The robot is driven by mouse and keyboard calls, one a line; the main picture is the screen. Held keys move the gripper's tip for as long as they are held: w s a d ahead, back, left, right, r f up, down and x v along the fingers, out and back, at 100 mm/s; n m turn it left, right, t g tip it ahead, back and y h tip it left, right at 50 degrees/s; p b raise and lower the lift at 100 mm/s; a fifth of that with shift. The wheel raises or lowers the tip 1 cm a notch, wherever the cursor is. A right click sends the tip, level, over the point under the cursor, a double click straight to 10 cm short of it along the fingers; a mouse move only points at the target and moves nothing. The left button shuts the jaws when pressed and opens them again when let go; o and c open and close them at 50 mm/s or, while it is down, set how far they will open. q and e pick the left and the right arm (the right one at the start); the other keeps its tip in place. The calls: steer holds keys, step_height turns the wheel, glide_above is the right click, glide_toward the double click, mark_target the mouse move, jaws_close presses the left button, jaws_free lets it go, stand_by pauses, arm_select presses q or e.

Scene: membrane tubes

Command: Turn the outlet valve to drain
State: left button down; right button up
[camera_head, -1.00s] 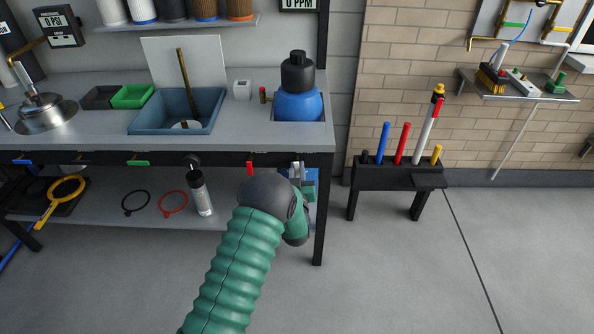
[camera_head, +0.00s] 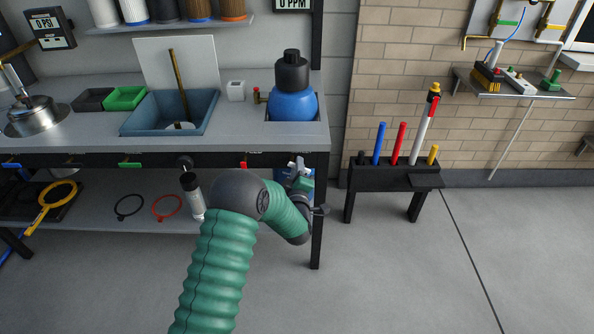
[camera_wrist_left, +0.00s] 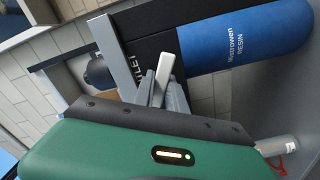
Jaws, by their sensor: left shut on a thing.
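The outlet valve's pale grey lever (camera_wrist_left: 164,70) shows in the left wrist view, in front of a black panel (camera_wrist_left: 141,45) whose partly hidden lettering ends in "TLET". My left gripper (camera_wrist_left: 158,88) is shut on this lever, with its grey fingers around the lever's lower part. In the head view, my left gripper (camera_head: 298,172) is at the right end of the bench's front edge, below the blue resin bottle (camera_head: 292,105). My own wrist and forearm hide part of the valve there. My right gripper is not in view.
Red (camera_head: 243,164) and green (camera_head: 130,165) handles sit along the bench front, left of my gripper. A dark-capped cylinder (camera_head: 193,192) hangs close to my arm. A black rack (camera_head: 392,178) of coloured tubes stands to the right. The floor in front is clear.

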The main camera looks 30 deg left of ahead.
arm_select(q)
steer(key=n, duration=0.2)
steer(key=n+b, duration=0.1)
steer(key=n, duration=0.2)
steer(key=shift+s+a+r+n, duration=0.1)
steer(key=shift+s+r+n, duration=0.1)
steer(key=shift+n, duration=0.1)
stand_by(0.5)
steer(key=c, duration=1.5)
jaws_free()
steer(key=shift+o, duration=0.7)
steer(key=shift+w+r, duration=0.1)
